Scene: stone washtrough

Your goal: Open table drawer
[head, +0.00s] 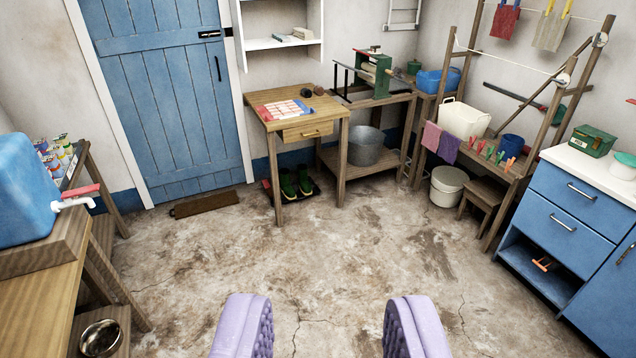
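A small wooden table (262,104) stands against the far wall, just right of the blue door. Its drawer (307,131) is in the front under the top and has a brass-coloured handle (310,134). The drawer looks closed, its front about flush with the table frame. My gripper (330,325) is at the bottom of the picture, with two lilac ridged fingers wide apart and only floor between them. It is far from the table, across open floor.
Bare stone floor (270,255) lies between me and the table. Green boots (296,182) stand under the table, and a brown doormat (206,203) lies by the door. A wooden bench (45,300) is at left; blue cabinets (568,225) and a small stool (484,196) are at right.

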